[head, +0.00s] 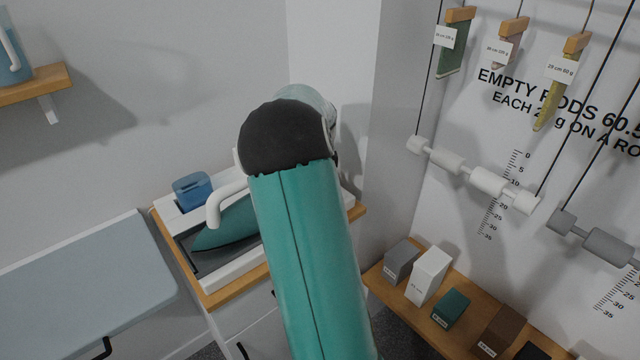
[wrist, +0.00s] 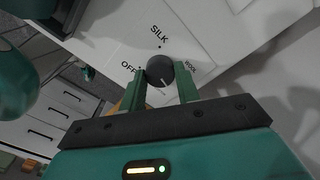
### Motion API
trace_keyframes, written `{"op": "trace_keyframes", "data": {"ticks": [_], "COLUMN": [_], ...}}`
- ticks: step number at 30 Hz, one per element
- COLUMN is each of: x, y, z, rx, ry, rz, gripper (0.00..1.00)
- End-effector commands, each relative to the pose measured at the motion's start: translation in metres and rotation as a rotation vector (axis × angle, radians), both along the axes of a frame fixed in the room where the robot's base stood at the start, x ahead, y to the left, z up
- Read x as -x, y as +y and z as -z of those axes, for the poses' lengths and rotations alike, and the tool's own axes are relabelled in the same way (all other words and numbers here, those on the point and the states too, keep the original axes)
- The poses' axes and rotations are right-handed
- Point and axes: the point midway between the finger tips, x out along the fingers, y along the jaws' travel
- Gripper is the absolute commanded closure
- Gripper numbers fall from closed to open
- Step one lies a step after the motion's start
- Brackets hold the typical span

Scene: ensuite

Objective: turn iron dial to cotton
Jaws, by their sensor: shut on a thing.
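The dial (wrist: 160,69) is a dark round knob on a white panel (wrist: 215,30) in the wrist view. My gripper (wrist: 160,77) has one green finger on each side of it and is shut on it. A pale mark on the knob points toward the bottom of the picture. Labels OFF and SILK are printed around it; a third label at the right is too small to read surely. No cotton label is readable. The teal iron (head: 226,226) with a white handle rests on its stand in the head view, where my arm hides the gripper and dial.
A blue water container (head: 192,190) stands at the back of the iron's stand. A grey-blue ironing board (head: 90,285) lies at the left. A wooden shelf (head: 440,335) with several boxes is at the right, below a wall with hanging rods. White drawers show in the wrist view (wrist: 65,97).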

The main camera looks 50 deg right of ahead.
Motion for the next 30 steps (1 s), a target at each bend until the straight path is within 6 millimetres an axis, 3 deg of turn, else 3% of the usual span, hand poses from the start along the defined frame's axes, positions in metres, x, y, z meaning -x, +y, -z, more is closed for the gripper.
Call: {"op": "trace_keyframes", "data": {"ticks": [15,30], "x": [-0.0004,-0.0001], "y": [0.0000,-0.0001], "z": [-0.0001,0.0000], "rx": [0.001,0.001], "ry": [-0.002,-0.001], "rz": [0.428,0.569], "gripper": [0.91,0.91]}}
